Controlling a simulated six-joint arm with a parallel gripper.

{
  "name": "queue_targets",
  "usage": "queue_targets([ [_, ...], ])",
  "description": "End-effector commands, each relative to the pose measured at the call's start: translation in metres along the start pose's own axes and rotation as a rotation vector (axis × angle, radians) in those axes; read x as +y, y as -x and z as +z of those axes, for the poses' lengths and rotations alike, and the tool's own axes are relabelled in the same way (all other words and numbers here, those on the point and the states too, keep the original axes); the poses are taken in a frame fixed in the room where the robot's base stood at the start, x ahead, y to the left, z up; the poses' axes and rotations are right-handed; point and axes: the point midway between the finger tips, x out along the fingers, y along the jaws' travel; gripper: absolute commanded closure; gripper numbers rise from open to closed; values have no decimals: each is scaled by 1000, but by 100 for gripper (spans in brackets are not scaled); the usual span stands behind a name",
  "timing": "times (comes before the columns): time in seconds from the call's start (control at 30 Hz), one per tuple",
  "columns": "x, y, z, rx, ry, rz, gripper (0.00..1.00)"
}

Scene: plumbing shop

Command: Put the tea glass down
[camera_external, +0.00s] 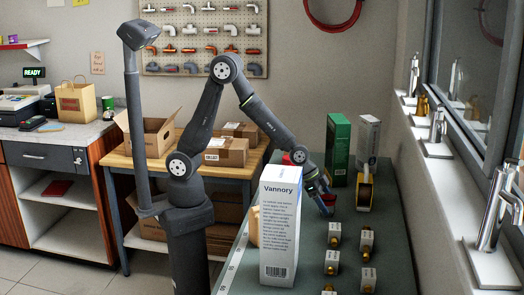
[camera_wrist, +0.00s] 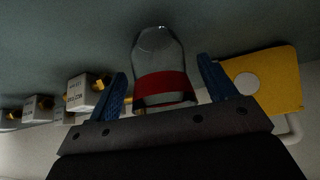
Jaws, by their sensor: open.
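The tea glass (camera_wrist: 158,52) is clear with a wide red band. In the wrist view it sits between the two blue fingers of my gripper (camera_wrist: 162,72), its far end towards the grey-green bench top (camera_wrist: 60,35). My gripper is open around it; a gap shows at the left finger, while the right finger looks very close to the glass, and I cannot tell whether it touches. In the external view my gripper (camera_external: 325,194) is low over the bench, behind the tall white Vannory box (camera_external: 281,225). The glass is hard to make out there.
Several small white-labelled brass fittings (camera_external: 335,235) stand in rows at the bench's front right. A yellow item (camera_external: 364,192) is close right of my gripper, also in the wrist view (camera_wrist: 265,80). A green box (camera_external: 338,148) stands behind. Taps (camera_external: 437,125) line the window sill.

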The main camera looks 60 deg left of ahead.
Motion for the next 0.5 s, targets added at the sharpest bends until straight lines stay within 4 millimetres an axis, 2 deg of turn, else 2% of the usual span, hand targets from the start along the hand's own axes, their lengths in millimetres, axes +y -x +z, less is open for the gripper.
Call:
queue_targets([
  [0.5, 0, 82, -1, 4, 0, -1, 23],
])
